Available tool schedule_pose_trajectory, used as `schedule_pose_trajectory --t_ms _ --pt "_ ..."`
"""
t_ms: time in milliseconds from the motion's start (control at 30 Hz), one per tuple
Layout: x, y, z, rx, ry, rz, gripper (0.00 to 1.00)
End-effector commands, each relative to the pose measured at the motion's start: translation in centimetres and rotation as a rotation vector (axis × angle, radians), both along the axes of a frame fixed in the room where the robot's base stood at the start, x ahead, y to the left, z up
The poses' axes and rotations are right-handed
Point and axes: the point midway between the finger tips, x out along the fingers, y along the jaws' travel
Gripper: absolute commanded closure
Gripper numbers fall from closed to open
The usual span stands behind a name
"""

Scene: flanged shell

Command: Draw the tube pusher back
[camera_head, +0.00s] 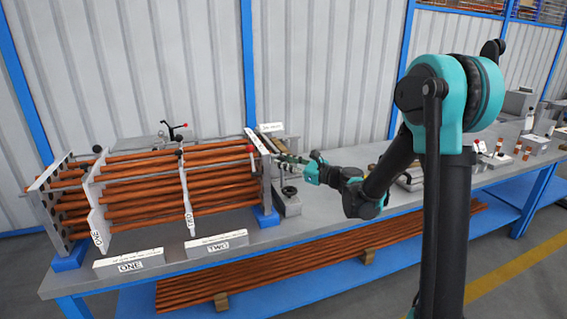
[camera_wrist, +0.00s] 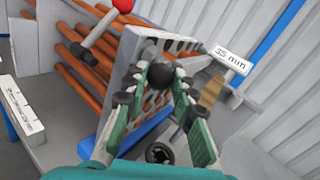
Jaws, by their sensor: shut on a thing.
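The flanged shell's copper tube bundle (camera_head: 150,185) lies along the bench, held by upright pale plates. My gripper (camera_head: 290,160) is at the right end of the bundle, reaching in from the right. In the wrist view, the green fingers of my gripper (camera_wrist: 153,90) are shut on a black ball knob (camera_wrist: 161,75), apparently the tube pusher's handle. The knob sits between the fingertips in front of the drilled end plate (camera_wrist: 140,65). The pusher's rod is hidden behind the knob and fingers. The plate's holes show several copper tube ends.
A red-knobbed lever (camera_wrist: 122,6) stands left of the end plate. A handwheel stand (camera_head: 289,195) is below my gripper. A "35 mm" label (camera_wrist: 234,60) is to the right. Signs ONE (camera_head: 130,266) and TWO (camera_head: 218,246) stand at the bench's front edge.

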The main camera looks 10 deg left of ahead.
Motion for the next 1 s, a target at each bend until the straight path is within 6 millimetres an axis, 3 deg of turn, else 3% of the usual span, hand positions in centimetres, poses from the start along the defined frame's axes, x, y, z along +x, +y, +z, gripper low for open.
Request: schedule_pose_trajectory --t_ms 600,800,1000 --pt "7.2 -12.0 0.0 -0.001 -0.001 -0.004 1.0" --pt "8.5 -14.1 0.0 0.0 0.0 -0.002 1.0" --pt "8.9 -14.8 0.0 0.0 0.0 -0.002 1.0"
